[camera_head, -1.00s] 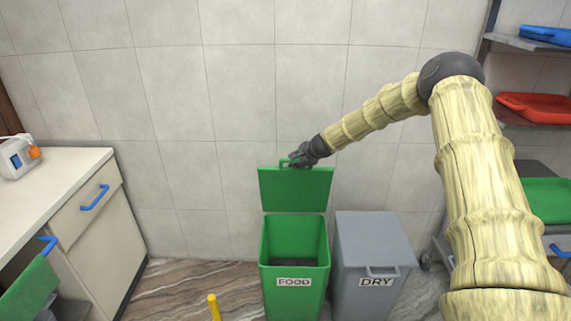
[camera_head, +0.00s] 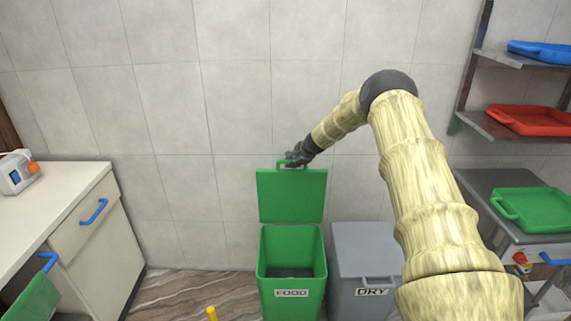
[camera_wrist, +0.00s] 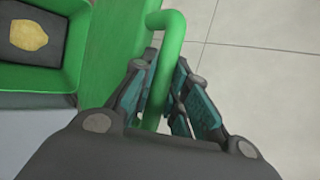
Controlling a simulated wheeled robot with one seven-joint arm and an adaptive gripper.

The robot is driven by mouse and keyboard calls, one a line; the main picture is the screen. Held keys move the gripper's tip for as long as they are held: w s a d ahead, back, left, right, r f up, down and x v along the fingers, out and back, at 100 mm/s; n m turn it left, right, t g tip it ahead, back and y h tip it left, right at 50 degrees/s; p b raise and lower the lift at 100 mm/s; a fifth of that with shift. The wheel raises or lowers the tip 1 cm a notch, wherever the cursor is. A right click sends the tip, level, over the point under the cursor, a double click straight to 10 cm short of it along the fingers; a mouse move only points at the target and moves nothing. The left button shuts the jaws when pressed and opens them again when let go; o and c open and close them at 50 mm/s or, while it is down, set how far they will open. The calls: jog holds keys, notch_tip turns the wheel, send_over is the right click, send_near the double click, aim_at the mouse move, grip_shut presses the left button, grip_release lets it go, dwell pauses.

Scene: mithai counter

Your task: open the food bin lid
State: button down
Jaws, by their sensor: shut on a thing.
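The green food bin (camera_head: 291,301) stands on the floor with a FOOD label on its front. Its green lid (camera_head: 291,197) is raised upright at the back, so the bin's dark inside shows. My gripper (camera_head: 293,162) is at the lid's top edge, shut on the green lid handle (camera_head: 284,167). In the wrist view the handle (camera_wrist: 170,45) passes between the fingers of my gripper (camera_wrist: 160,90). A yellow thing (camera_wrist: 30,35) lies on a dark surface inside the bin in that view.
A grey DRY bin (camera_head: 366,262), lid closed, stands right beside the food bin. A cabinet (camera_head: 85,225) with blue handles is at left. A shelf with trays (camera_head: 530,120) and a trolley (camera_head: 515,245) are at right. A tiled wall is close behind.

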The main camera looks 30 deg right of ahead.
jog(key=shift+w+d, duration=0.1)
jog(key=shift+d, duration=0.05)
dwell(0.3)
jog(key=c, duration=1.4)
grip_release()
jog(key=shift+r, duration=0.1)
jog(key=shift+v, duration=6)
